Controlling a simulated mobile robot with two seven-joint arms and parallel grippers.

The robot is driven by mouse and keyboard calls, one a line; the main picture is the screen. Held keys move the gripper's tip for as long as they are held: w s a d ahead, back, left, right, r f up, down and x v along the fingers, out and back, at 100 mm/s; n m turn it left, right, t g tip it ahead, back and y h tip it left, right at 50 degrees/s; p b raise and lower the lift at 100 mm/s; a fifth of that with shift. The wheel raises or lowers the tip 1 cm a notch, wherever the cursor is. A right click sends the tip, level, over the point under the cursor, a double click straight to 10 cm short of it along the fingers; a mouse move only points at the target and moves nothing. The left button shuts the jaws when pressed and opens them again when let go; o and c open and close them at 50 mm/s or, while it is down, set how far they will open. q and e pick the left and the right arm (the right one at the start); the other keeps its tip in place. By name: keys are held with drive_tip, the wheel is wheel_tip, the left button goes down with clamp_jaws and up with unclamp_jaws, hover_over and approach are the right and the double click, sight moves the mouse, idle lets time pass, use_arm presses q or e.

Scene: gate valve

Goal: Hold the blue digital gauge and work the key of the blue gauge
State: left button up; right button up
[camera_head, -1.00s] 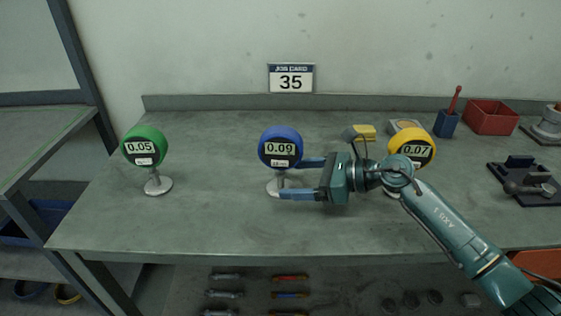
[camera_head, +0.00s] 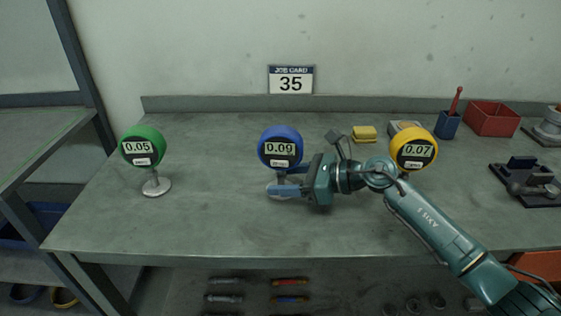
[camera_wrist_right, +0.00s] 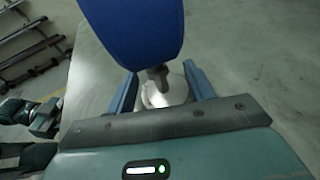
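The blue digital gauge (camera_head: 281,146) stands upright on a round-based stem in the middle of the bench and reads 0.09. A small white label strip sits under its display; I cannot make out its key clearly. My right gripper (camera_head: 287,181) is just below the gauge's head, its fingers on either side of the stem. In the right wrist view the blue gauge (camera_wrist_right: 135,30) rises above the fingers, and a gap shows between the stem and each finger of the open right gripper (camera_wrist_right: 161,84). My left gripper is not in view.
A green gauge (camera_head: 143,146) reading 0.05 stands at the left. A yellow gauge (camera_head: 413,149) reading 0.07 stands at the right, behind my right arm. A job card (camera_head: 290,80) shows 35. A yellow block (camera_head: 364,133) and red bin (camera_head: 491,118) sit behind. The front left bench is clear.

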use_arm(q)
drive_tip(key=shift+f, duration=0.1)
use_arm(e)
drive_tip(key=c, duration=0.9)
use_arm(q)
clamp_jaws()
use_arm(e)
drive_tip(key=shift+c, duration=0.2)
idle(0.9)
